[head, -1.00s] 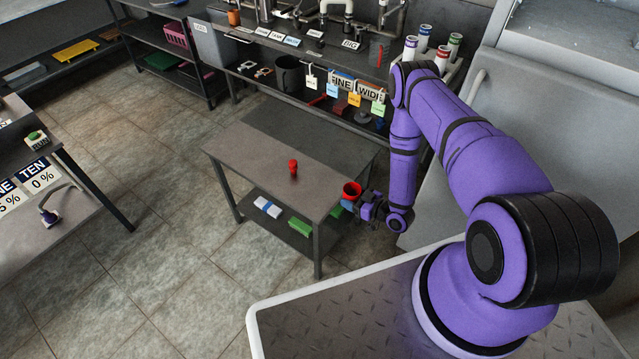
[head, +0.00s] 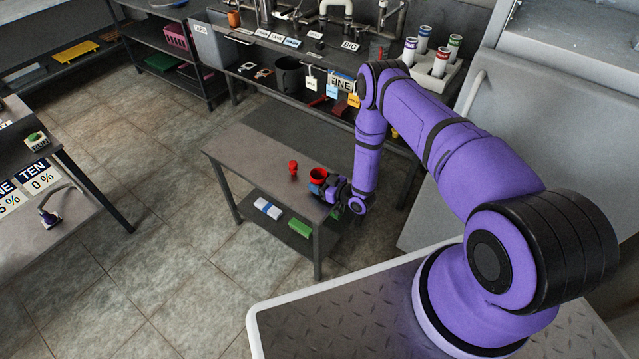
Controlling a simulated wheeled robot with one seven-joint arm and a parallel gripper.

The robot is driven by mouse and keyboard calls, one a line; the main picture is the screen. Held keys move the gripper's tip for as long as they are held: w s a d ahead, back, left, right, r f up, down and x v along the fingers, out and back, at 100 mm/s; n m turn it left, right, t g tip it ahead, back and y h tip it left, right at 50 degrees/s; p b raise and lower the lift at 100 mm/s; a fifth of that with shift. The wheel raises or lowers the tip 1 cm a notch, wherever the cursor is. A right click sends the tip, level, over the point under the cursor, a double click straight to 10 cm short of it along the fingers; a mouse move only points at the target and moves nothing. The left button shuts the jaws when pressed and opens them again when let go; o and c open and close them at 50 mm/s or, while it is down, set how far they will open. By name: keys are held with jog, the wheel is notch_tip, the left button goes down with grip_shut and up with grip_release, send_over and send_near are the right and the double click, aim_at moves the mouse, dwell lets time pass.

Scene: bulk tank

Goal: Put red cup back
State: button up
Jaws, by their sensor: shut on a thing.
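The red cup (head: 318,174) is held upright in my gripper (head: 324,186), over the right part of a small grey table (head: 245,160). My gripper is shut on the cup and reaches it from the right. Its fingers are small in the view and partly hidden. I cannot tell whether the cup touches the tabletop. A small red knobbed object (head: 293,167) stands on the table just left of the cup.
A lower shelf of the table holds a white and blue block (head: 267,208) and a green block (head: 300,227). A dark bench (head: 270,70) with labels, a dark bucket (head: 288,75) and pipes stands behind. The table's left part is clear.

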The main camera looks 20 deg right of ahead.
jog(key=shift+f, duration=0.3)
jog(key=shift+f, duration=0.15)
jog(key=o, duration=1)
